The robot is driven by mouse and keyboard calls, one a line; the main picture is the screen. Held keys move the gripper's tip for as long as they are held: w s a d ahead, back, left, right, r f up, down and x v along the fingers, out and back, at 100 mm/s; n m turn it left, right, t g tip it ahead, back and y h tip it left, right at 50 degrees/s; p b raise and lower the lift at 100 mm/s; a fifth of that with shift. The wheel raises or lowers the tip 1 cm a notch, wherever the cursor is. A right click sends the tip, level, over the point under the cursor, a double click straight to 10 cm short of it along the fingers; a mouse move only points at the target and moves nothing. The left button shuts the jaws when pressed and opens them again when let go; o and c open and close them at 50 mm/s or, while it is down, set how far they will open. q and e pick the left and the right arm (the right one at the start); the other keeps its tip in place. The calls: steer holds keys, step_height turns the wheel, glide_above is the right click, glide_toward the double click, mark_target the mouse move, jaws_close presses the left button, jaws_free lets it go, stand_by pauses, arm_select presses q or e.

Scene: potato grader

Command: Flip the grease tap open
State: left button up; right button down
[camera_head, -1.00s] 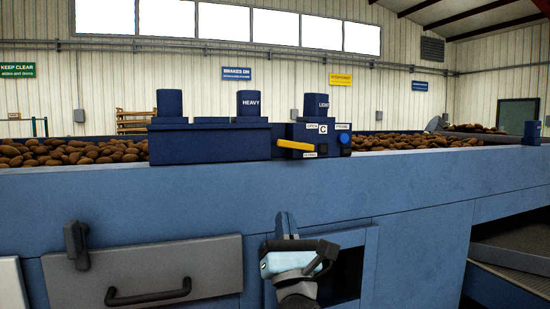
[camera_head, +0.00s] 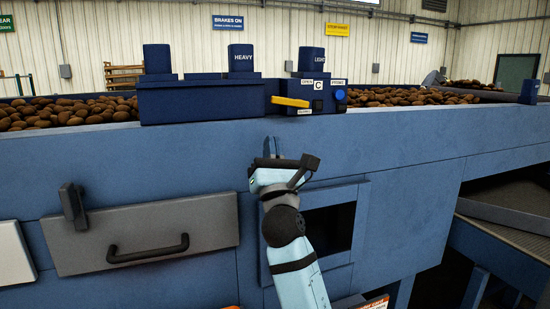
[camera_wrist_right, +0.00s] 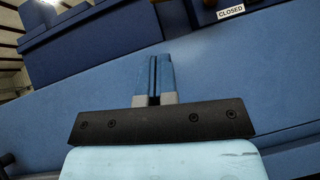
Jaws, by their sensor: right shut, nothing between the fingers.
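A yellow lever (camera_head: 290,101), which looks like the grease tap's handle, lies almost level on the small blue control box (camera_head: 310,70), pointing left. Small labels sit around it; the one below it reads CLOSED in the right wrist view (camera_wrist_right: 231,11). My right gripper (camera_head: 270,147) is shut and empty, its fingers pointing up in front of the blue machine wall, below the lever and a little to its left in the picture. Its closed fingers also show in the right wrist view (camera_wrist_right: 153,75); the yellow lever cannot be made out there. My left gripper is not in view.
Beside the lever are a black knob (camera_head: 318,105) and a blue button (camera_head: 339,95). Blue posts marked HEAVY (camera_head: 241,58) and LIGHT (camera_head: 312,60) stand above. Potatoes (camera_head: 60,112) lie behind the machine's top edge. A grey handled panel (camera_head: 145,232) is at lower left.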

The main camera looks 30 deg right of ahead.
mark_target(287, 102)
steer(key=r, duration=0.1)
steer(key=w+r+p, duration=0.1)
steer(key=r, duration=0.1)
steer(key=w+d+r, duration=0.1)
steer(key=shift+r+p, duration=0.25)
steer(key=shift+p, duration=0.15)
steer(key=shift+s+d+r, duration=0.2)
steer(key=shift+s+r, duration=0.05)
steer(key=shift+r, duration=0.45)
steer(key=shift+w, duration=0.1)
steer(key=shift+m+h, duration=0.3)
